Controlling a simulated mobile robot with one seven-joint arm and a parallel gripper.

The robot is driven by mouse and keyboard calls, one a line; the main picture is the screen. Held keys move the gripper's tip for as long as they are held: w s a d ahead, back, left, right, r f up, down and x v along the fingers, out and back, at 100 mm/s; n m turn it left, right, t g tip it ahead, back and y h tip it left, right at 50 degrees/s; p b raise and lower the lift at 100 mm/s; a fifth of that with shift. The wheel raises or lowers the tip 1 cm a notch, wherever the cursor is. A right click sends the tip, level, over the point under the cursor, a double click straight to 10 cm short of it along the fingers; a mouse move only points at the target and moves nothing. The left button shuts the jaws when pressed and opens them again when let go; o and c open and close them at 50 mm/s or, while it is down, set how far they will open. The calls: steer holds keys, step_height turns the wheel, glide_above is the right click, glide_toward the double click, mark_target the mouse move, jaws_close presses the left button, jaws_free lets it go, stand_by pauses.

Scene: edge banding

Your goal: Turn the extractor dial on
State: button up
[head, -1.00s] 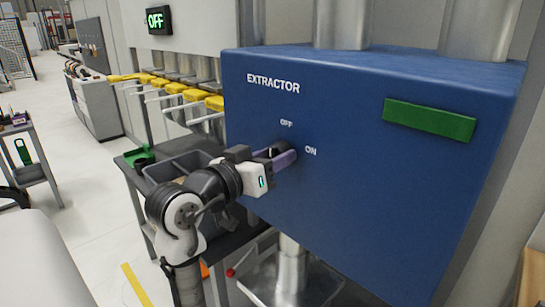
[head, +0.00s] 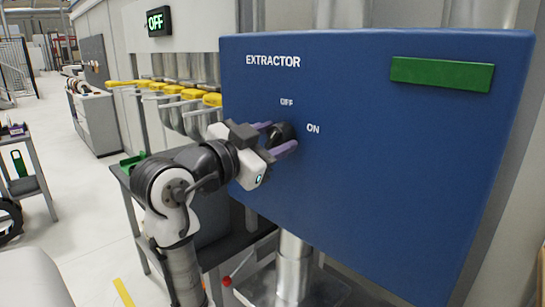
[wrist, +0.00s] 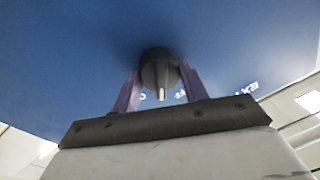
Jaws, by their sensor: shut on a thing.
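The blue extractor box (head: 370,170) fills the right of the head view, with white "OFF" and "ON" labels on its face. The black extractor dial (head: 283,133) sits on that face, below "OFF" and left of "ON". My gripper (head: 280,138) is at the dial, its purple fingers on either side, shut on it. In the wrist view the dial (wrist: 159,70) stands between the two fingers (wrist: 160,90), with a pale pointer mark toward the camera. The fingers partly hide the dial in the head view.
A green plate (head: 442,74) is on the box's upper right. Yellow-handled gates (head: 185,93) line the ducts to the left. A dark table (head: 135,205) stands below my arm, and a metal pipe (head: 291,265) drops beneath the box. Open floor lies at left.

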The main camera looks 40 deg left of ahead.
steer(key=m+b, duration=0.1)
steer(key=m, duration=0.1)
steer(key=m+b, duration=0.3)
steer(key=m, duration=0.1)
steer(key=shift+f+h+b, duration=0.25)
steer(key=shift+h+b, duration=0.05)
steer(key=shift+b, duration=0.1)
steer(key=m+b, duration=0.2)
steer(key=m, duration=0.3)
steer(key=shift+r+b, duration=0.1)
steer(key=shift+b, duration=0.3)
steer(key=shift+m+h, duration=0.3)
steer(key=o, duration=1)
steer(key=shift+s, duration=0.1)
steer(key=s, duration=0.4)
steer(key=s+b, duration=0.1)
steer(key=s, duration=0.4)
steer(key=s+a+f+b, duration=0.1)
steer(key=s, duration=0.3)
steer(key=shift+s, duration=0.3)
steer(key=shift+a, duration=0.1)
